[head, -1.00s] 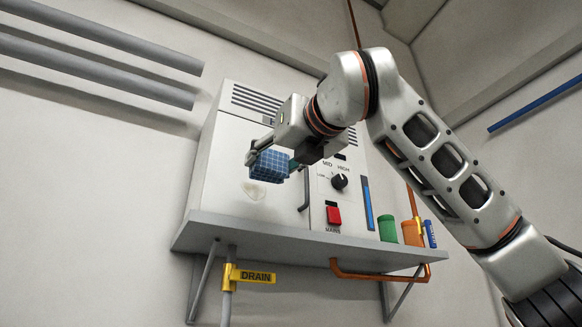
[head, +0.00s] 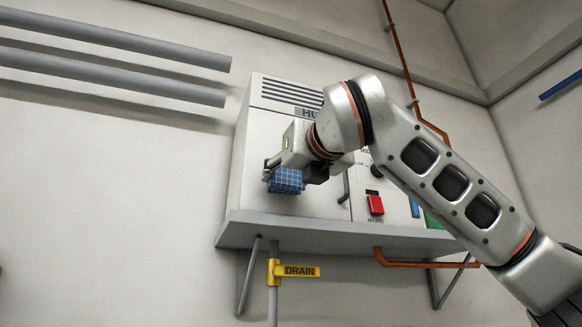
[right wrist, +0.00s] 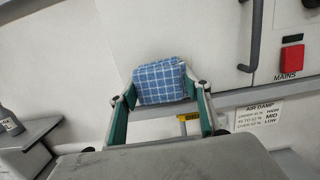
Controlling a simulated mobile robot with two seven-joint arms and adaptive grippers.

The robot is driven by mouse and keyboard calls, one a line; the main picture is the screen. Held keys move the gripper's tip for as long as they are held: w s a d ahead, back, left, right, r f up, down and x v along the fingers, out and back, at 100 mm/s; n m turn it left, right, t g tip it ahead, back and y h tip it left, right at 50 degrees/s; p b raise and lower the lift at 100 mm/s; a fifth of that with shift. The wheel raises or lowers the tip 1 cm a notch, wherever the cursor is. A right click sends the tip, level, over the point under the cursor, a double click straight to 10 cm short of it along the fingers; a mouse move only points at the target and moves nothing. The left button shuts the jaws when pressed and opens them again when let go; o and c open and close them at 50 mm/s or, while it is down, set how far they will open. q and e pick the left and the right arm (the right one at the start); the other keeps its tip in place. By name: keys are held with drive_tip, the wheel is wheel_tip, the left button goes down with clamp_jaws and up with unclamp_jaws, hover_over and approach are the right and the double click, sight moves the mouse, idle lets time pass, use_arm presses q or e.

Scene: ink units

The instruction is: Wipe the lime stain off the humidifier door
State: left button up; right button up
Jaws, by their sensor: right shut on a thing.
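The humidifier is a white box on a wall shelf, with vents at the top. Its door (head: 322,200) is the plain left part of the front, with a dark handle (right wrist: 253,36) clear in the right wrist view. My right gripper (right wrist: 162,92) is shut on a blue checked cloth (head: 287,183), a folded pad between the fingers. It holds the cloth in front of the lower door; I cannot tell whether the cloth touches it. The lime stain does not show now; the cloth and gripper cover that area in the head view. My left gripper is not in view.
The shelf (head: 300,234) juts out below the humidifier. A red mains switch (head: 375,205) is right of the door. A yellow drain tag (head: 299,271) hangs on a pipe below. An orange pipe (head: 428,264) runs under the shelf. Grey pipes (head: 110,70) line the left wall.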

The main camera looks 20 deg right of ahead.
drive_tip(key=shift+w, duration=1)
idle(0.8)
drive_tip(key=shift+d+b, duration=0.4)
drive_tip(key=shift+d, duration=1.3)
drive_tip(key=shift+w+d+b, duration=0.2)
drive_tip(key=shift+d+b, duration=0.1)
drive_tip(key=shift+d, duration=1.5)
drive_tip(key=shift+s+a, duration=0.2)
drive_tip(key=shift+a, duration=3.4)
drive_tip(key=shift+s, duration=0.1)
